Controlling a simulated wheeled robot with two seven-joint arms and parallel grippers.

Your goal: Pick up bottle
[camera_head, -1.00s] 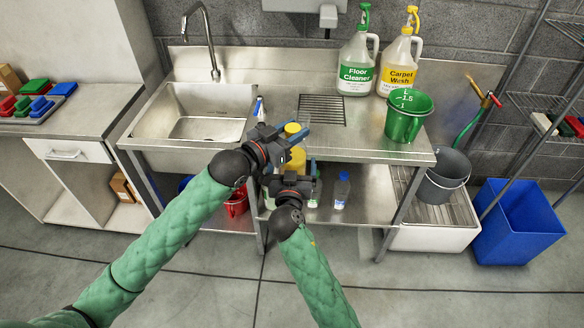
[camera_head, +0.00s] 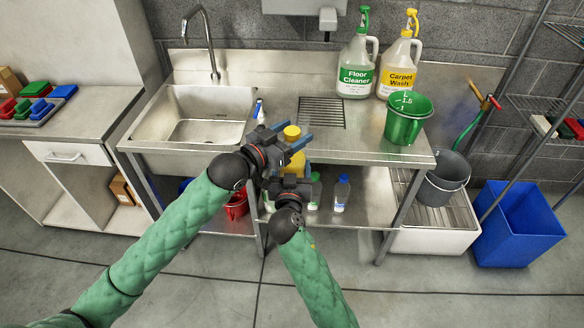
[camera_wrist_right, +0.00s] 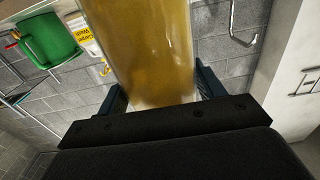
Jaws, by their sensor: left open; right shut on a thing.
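A yellow bottle with a yellow cap (camera_head: 292,131) is in front of the sink counter in the head view, partly hidden behind my grippers. In the right wrist view the amber bottle body (camera_wrist_right: 152,50) fills the space between the fingers. My right gripper (camera_head: 290,178) is shut on this bottle from the near side; in the right wrist view its fingers (camera_wrist_right: 160,92) flank the bottle. My left gripper (camera_head: 294,140) is open beside the upper part of the bottle, its fingers pointing right. Whether it touches the bottle I cannot tell.
The steel counter (camera_head: 365,152) holds a green bucket (camera_head: 405,125), a Floor Cleaner jug (camera_head: 355,65) and a Carpet Wash jug (camera_head: 398,68). A small clear bottle with a blue cap (camera_head: 341,195) stands on the lower shelf. A blue bin (camera_head: 518,225) is at right.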

